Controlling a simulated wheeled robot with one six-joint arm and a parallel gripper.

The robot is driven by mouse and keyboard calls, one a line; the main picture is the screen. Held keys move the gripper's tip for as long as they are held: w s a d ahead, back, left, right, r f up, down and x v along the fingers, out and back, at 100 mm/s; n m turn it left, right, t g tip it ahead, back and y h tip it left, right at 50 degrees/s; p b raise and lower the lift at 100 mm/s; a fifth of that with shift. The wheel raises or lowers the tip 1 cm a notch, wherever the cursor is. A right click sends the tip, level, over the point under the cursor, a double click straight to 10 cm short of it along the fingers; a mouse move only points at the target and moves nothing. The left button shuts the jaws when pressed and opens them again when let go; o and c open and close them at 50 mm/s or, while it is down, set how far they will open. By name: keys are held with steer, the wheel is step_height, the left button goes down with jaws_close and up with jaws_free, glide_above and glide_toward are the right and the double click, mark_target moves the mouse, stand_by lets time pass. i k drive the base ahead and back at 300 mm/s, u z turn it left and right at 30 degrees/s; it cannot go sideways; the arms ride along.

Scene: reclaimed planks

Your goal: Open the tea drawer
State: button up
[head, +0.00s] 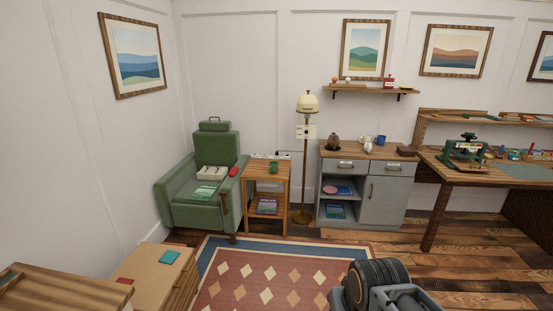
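A grey cabinet (382,207) with a wooden top stands against the back wall, right of the floor lamp. Two drawers sit side by side under its top, a left drawer (333,164) and a right drawer (374,169). Both look shut, with small handles on their fronts. I cannot read any label that tells which is the tea drawer. A brown kettle-like pot (333,143) and a blue mug (380,140) stand on the top. Part of my arm shows at the bottom edge, far from the cabinet. My gripper itself is not visible.
A patterned rug (264,283) and bare plank floor lie before the cabinet. A green armchair (217,150), a side table (266,183) and a floor lamp (303,180) stand to its left. A workbench (440,187) adjoins on the right. Low wooden furniture (145,268) fills the bottom left.

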mark_target(344, 166)
steer(key=u, duration=0.1)
steer(key=i, duration=2.3)
steer(key=z, duration=0.65)
steer(key=i, duration=2.3)
steer(key=z, duration=0.6)
